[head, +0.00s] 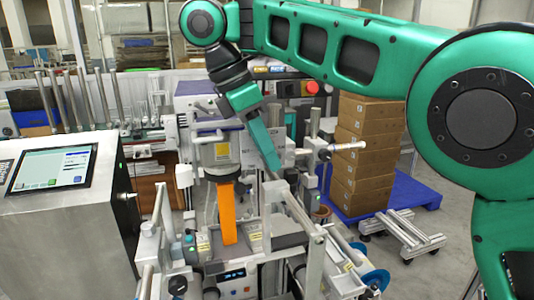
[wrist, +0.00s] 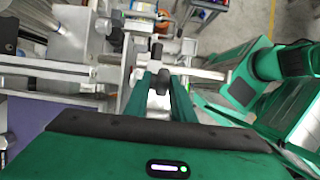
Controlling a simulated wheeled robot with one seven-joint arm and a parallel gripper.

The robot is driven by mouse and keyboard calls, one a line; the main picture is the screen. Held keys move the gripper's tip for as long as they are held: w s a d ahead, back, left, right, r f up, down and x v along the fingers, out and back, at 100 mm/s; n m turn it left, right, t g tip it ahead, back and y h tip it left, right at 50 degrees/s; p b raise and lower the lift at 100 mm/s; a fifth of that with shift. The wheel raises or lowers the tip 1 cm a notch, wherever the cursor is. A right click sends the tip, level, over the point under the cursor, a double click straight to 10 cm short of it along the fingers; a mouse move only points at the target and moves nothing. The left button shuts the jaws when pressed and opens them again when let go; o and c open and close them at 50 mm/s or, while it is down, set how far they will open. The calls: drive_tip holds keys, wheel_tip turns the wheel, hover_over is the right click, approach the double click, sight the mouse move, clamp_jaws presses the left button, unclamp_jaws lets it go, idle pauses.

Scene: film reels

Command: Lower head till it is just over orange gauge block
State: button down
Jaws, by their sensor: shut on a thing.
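The orange gauge block (head: 228,215) stands upright in the middle of the machine in the head view. The grey head (head: 222,152) with a yellow label is directly above it. Its lower edge appears close to the block's top; I cannot tell whether they touch. My gripper (head: 276,168) is to the right of the head, pointing down. In the wrist view, my gripper's fingers (wrist: 160,90) are closed around a small dark-and-grey knob (wrist: 157,76) by a metal bar. The fingers hide part of it. The block cannot be made out in the wrist view.
A touchscreen cabinet (head: 50,200) stands at the left. Stacked cardboard boxes (head: 363,150) sit on a blue pallet (head: 410,188) at the right. Metal rails and rods of the machine (head: 290,205) crowd the space around my gripper. Open floor lies at the far right.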

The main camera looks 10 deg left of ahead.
drive_tip(key=c, duration=2.5)
unclamp_jaws()
drive_tip(key=shift+d+r+h, duration=0.15)
drive_tip(key=shift+d+h, duration=0.1)
drive_tip(key=shift+h, duration=0.05)
drive_tip(key=shift+c, duration=0.2)
drive_tip(key=o, duration=0.8)
drive_tip(key=shift+s+d, duration=0.1)
drive_tip(key=shift+r, duration=0.1)
